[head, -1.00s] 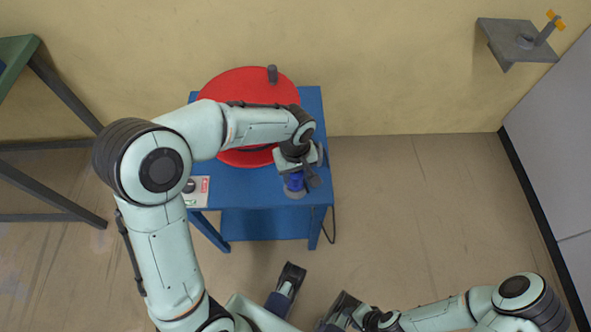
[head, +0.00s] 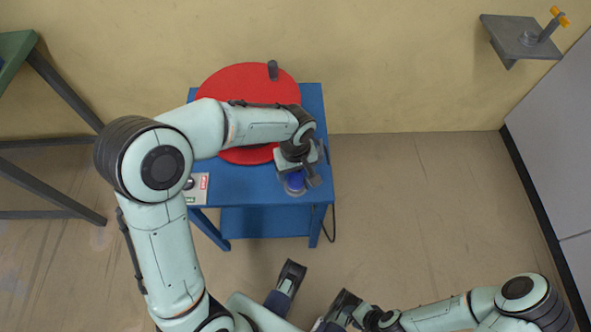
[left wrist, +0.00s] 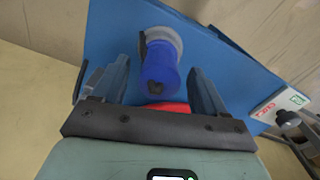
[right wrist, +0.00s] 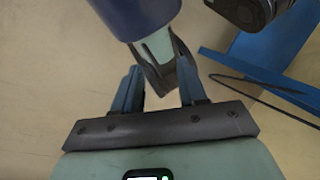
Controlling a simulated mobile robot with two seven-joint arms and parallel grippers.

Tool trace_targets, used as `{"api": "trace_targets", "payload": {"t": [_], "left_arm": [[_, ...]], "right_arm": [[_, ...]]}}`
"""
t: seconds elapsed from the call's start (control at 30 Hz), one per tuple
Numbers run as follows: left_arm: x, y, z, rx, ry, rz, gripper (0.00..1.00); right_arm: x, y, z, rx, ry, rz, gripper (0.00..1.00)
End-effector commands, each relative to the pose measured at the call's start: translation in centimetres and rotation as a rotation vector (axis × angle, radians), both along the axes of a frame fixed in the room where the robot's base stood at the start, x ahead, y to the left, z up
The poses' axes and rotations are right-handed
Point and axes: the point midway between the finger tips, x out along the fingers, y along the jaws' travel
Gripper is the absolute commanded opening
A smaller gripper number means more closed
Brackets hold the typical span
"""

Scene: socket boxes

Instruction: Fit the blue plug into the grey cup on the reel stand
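The blue plug (head: 296,180) stands at the front right corner of the blue reel stand (head: 265,222). In the left wrist view the blue plug (left wrist: 159,68) has its far end at the grey cup (left wrist: 168,36), whose rim shows around it; how deep it sits is hidden. My left gripper (head: 300,174) is over the plug. In the left wrist view my left gripper (left wrist: 164,85) is open, its fingers on either side of the plug with gaps. My right gripper (right wrist: 160,85) is open and empty, low in the head view, away from the stand.
A red reel disc (head: 240,85) lies on the stand, partly under my left arm. A small control box (head: 197,187) is at the stand's left edge. A grey wall bracket (head: 520,38) is at upper right. A dark-legged green table (head: 15,50) is at left. The floor right of the stand is clear.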

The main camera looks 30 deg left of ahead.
Motion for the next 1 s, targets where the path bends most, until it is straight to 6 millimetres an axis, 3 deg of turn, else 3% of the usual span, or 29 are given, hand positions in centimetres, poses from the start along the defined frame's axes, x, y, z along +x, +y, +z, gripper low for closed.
{"api": "trace_targets", "payload": {"t": [0.03, 0.23, 0.37, 0.7, 1.0], "left_arm": [[0.0, 0.0, -0.2, 0.000, 0.000, 0.000, 0.73], [0.0, 0.0, -0.3, 0.000, 0.001, 0.000, 0.73], [0.0, 0.0, -0.3, 0.000, 0.001, 0.000, 0.73], [0.1, 0.0, 8.4, -0.001, -0.006, 0.001, 0.73], [0.0, 0.0, 12.8, -0.001, -0.002, -0.001, 0.73]], "right_arm": [[-0.1, -0.1, -0.8, -0.006, 0.007, -0.005, 0.39], [0.1, -0.2, -0.8, -0.009, 0.000, -0.009, 0.39], [1.8, -0.7, -1.0, -0.027, -0.048, -0.027, 0.39], [0.2, 0.0, 1.5, -0.004, -0.003, -0.006, 0.39], [-0.2, 0.1, 2.3, -0.001, 0.011, -0.002, 0.39]]}}
